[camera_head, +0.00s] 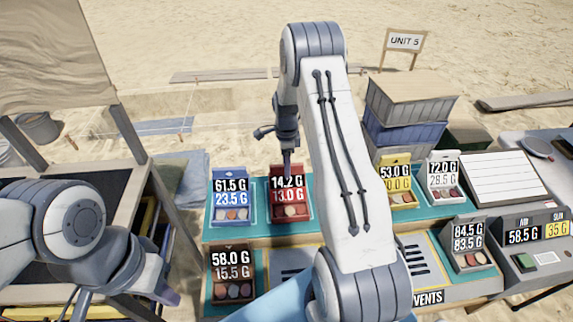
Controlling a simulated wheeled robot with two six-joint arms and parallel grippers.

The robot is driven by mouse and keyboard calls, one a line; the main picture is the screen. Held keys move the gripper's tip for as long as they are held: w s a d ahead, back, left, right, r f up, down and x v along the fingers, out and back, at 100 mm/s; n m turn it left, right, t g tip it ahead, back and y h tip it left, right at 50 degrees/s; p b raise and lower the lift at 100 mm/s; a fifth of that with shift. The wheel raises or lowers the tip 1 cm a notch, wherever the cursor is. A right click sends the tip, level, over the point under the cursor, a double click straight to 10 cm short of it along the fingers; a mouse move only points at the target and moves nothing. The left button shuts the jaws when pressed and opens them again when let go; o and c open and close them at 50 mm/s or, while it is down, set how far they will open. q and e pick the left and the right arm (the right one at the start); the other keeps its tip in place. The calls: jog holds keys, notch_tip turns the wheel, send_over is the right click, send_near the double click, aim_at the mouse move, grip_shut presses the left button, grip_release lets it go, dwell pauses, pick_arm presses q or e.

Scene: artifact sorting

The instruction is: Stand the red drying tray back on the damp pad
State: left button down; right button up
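The red tray (291,211), with a label reading 14.2 G over 13.0 G and round pieces at its front, appears upright over the teal surface (246,233), right of the blue tray. No surface is marked as the damp pad, so I cannot tell which it is. My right gripper (287,168) points down at the top edge of the red tray. It is seen edge-on, and whether its fingers are closed on the tray is unclear. My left gripper (78,303) is low at the left, far from the tray, partly hidden by its arm.
The blue tray (232,199) stands close on the left and a dark brown tray (232,276) in front. My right arm hides part of the middle. Yellow (400,190) and white (443,180) trays stand to the right, with stacked crates (405,132) behind. Open sand lies beyond.

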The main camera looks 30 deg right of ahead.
jog(key=shift+r, duration=0.1)
notch_tip(320, 180, up, 11)
jog(key=b, duration=0.3)
jog(key=s+a+r+n, duration=0.2)
jog(key=a+r+n, duration=0.15)
jog(key=a, duration=0.35)
jog(key=s+a+r+n, duration=0.1)
jog(key=a+r+n, duration=0.1)
jog(key=a+n, duration=0.45)
jog(key=s+a+r+n, duration=0.2)
jog(key=s+a+n, duration=1)
jog(key=s+a, duration=0.35)
jog(key=s+a+f+n, duration=0.1)
jog(key=s+n, duration=0.7)
jog(key=s, duration=0.3)
jog(key=shift+s+n+t+y, duration=0.25)
jog(key=shift+n+t+y, duration=0.05)
jog(key=shift+y, duration=0.1)
jog(key=shift+f, duration=0.1)
